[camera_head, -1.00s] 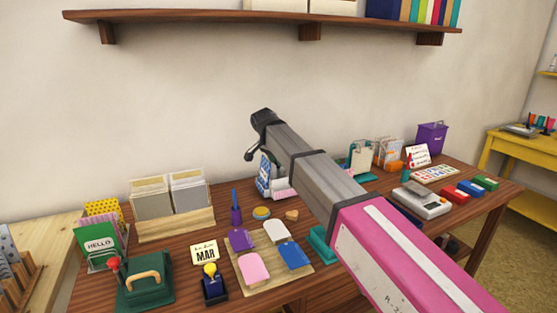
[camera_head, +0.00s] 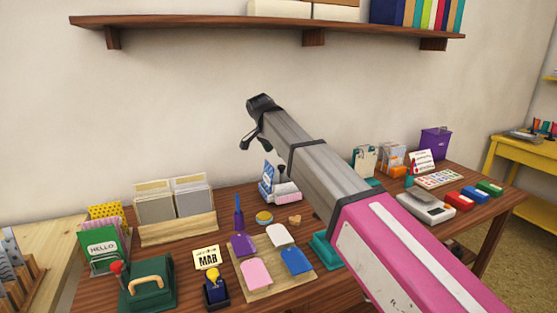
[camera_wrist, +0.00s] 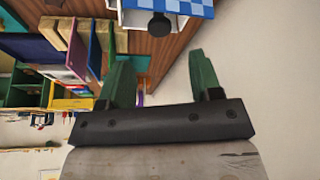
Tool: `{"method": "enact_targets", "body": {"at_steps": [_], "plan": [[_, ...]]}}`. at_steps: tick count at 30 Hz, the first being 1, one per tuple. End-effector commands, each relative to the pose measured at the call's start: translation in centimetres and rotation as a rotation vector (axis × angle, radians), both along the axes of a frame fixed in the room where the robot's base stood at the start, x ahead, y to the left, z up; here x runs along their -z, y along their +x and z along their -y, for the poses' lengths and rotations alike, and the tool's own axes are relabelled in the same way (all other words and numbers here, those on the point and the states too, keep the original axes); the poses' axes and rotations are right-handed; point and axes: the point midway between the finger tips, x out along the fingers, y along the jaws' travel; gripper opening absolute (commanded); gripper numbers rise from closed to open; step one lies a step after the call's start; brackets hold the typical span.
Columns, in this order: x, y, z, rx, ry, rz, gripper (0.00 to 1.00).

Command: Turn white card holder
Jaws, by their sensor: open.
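A small white piece with a blue-checked face, which looks like the white card holder (camera_head: 267,184), stands at the back middle of the desk, left of my forearm. A dark knob-like part shows beside it. In the wrist view the blue-checked face (camera_wrist: 185,6) and white body (camera_wrist: 130,19) are cut off at the top edge, with a round dark knob (camera_wrist: 160,25) below. My gripper (camera_head: 250,139) is above and behind the holder near the wall, apart from it. Its green fingers (camera_wrist: 160,65) are spread, with nothing between them.
A green HELLO card (camera_head: 100,248), a file sorter (camera_head: 175,215), a MAR card (camera_head: 207,257) and a board with coloured pads (camera_head: 295,278) crowd the left and middle. A scale (camera_head: 425,204) and stamp pads (camera_head: 468,195) lie right. A shelf (camera_head: 210,27) is overhead.

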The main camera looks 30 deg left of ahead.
Motion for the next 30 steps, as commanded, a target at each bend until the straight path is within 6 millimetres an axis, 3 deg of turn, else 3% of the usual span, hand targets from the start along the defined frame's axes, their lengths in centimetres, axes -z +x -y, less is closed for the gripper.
{"method": "enact_targets", "body": {"at_steps": [3,9,30], "plan": [[-1.7,-0.7,-0.2,0.0,0.001,0.0,0.59],[-3.1,-1.3,-0.3,0.0,-0.001,0.0,0.59],[-3.2,-1.4,-0.3,0.0,-0.001,-0.001,0.59]]}}
